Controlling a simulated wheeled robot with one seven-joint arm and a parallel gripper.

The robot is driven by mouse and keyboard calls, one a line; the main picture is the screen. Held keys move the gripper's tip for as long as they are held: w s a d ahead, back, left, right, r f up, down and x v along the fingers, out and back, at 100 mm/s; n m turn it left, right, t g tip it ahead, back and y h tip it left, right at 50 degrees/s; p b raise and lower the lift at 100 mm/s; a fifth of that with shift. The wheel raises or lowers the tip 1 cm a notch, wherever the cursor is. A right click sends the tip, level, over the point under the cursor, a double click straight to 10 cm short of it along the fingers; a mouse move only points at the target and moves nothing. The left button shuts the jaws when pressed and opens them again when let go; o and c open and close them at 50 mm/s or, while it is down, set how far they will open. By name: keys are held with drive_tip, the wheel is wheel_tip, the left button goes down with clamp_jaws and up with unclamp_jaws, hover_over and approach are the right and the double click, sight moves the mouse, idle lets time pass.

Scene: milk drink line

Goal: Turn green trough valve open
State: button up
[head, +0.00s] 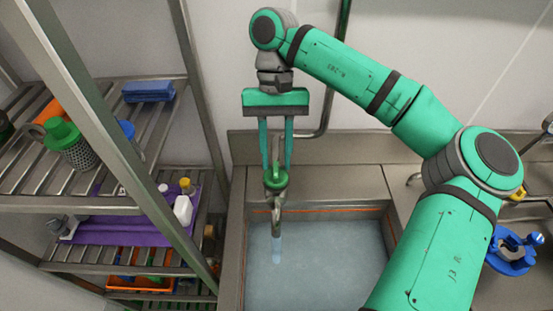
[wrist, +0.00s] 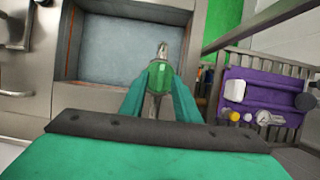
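The green trough valve (head: 275,180) is a round green knob on top of a metal tap at the back edge of the trough (head: 238,270). It also shows in the wrist view (wrist: 160,76). My gripper (head: 276,166) points down over the tap, one finger on each side of the knob. The fingers appear to touch its sides, with no clear gap in the wrist view (wrist: 160,88). The metal spout (head: 278,212) points down into the trough. A pale blue streak (head: 277,248) shows below the spout, like running water.
A metal rack (head: 185,130) stands close on the left, with a green-lidded strainer (head: 70,143), a blue block (head: 148,91) and a purple mat (head: 105,230) with bottles. A blue ring-shaped fitting (head: 512,252) is at the right. A vertical pipe (head: 333,75) runs up the wall behind.

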drive_tip(key=v, duration=0.9)
drive_tip(key=shift+w+r, duration=0.1)
